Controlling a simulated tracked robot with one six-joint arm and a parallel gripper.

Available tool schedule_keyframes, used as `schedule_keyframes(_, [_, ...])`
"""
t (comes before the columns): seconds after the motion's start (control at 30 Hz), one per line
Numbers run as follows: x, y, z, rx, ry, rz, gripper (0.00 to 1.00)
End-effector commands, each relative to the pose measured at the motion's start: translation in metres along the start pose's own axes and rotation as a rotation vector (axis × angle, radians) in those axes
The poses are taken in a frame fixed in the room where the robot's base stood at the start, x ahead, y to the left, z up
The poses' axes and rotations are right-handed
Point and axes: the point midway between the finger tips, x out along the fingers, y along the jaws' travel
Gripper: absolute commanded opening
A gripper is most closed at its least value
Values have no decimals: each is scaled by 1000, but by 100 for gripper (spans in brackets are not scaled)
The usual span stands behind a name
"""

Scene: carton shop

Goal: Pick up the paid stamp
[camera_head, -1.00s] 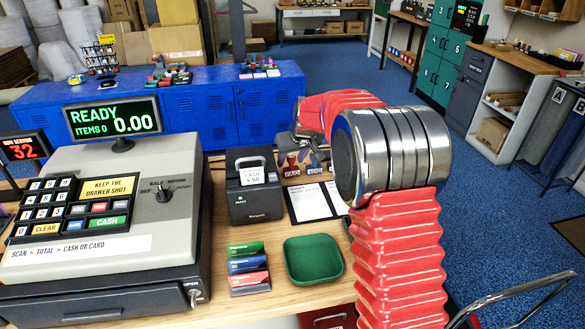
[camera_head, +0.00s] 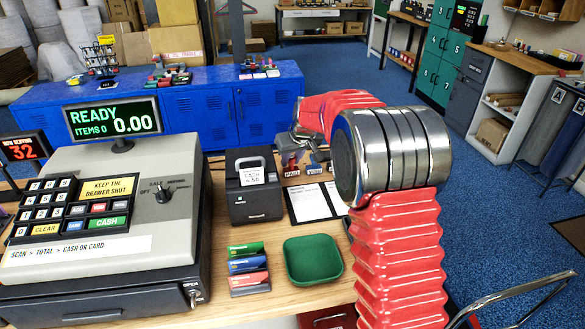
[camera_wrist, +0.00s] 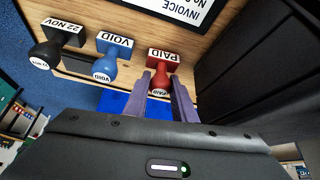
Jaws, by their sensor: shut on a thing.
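The red paid stamp (camera_wrist: 163,64) shows in the wrist view, with a white PAID label and a round knob marked PAID. My gripper (camera_wrist: 161,80) has its two purple-grey fingers on either side of the handle and is shut on it. I cannot tell whether the stamp is clear of its rest. In the head view the paid stamp (camera_head: 291,163) is small, beyond the clipboard, and my arm partly hides the area around the gripper.
A blue void stamp (camera_wrist: 112,57) and a black date stamp (camera_wrist: 55,45) stand left of the paid stamp in the wrist view.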

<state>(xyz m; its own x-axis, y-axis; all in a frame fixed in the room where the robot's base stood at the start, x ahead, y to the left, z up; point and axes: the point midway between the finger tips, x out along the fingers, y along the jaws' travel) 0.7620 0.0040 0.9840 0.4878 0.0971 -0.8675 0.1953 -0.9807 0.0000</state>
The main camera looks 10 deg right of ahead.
Motion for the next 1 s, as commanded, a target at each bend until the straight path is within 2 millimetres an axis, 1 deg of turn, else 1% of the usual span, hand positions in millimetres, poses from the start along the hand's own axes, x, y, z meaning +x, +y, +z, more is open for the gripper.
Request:
schedule_keyframes(0.23, [-2,0,-2,0,1,0,2])
schedule_keyframes(0.37, [-11,0,-7,-1,1,0,2])
schedule_keyframes(0.8, [-73,0,-43,-1,3,1,2])
schedule_keyframes(1.0, [-86,0,-50,0,1,0,2])
